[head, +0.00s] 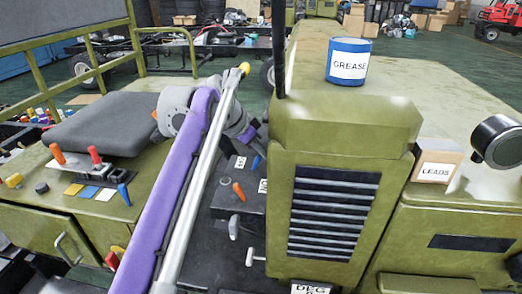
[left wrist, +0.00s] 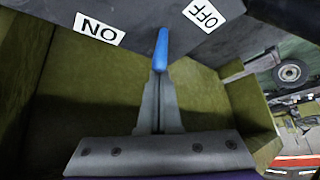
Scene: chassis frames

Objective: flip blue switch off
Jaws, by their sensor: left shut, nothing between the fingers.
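The blue switch (left wrist: 162,48) stands on a dark panel in the left wrist view, between the ON label (left wrist: 99,30) and the OFF label (left wrist: 203,12), both upside down there. My left gripper (left wrist: 160,76) is shut and empty, its fingertips at the lower end of the blue switch in that picture; I cannot tell whether they touch. In the head view, a small blue switch (head: 256,163) shows on the dark panel right of my purple arm, just below my left gripper, which is partly hidden. My right gripper is not in view.
An orange lever (head: 238,190) stands near the switch. The green housing with a grille (head: 330,215) stands close on the right, with a GREASE can (head: 348,60) on top. A grey seat (head: 105,125) is left.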

